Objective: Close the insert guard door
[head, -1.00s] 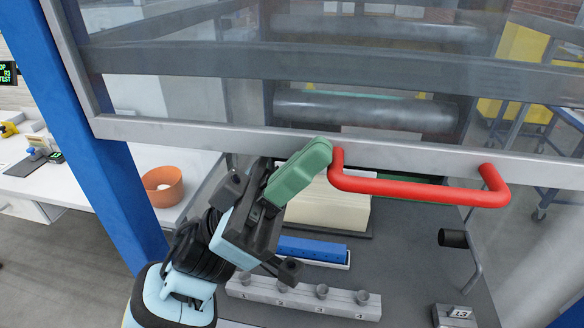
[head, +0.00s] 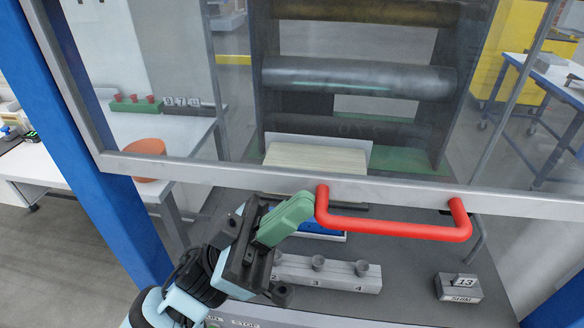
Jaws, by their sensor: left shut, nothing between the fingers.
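The insert guard door is a clear panel in a grey metal frame (head: 250,177), hanging partly lowered across the machine opening. A gap shows between its bottom rail and the grey machine deck (head: 420,272). A red U-shaped handle (head: 395,229) is fixed to the bottom rail. My left gripper (head: 300,207) comes from below, shut and empty, its green fingers at the left end of the handle. They look to be against or very near it; I cannot tell if they touch. My right gripper is not in view.
Behind the clear panel are rollers (head: 355,78) and a paper stack (head: 315,158). A blue post (head: 105,190) stands at left.

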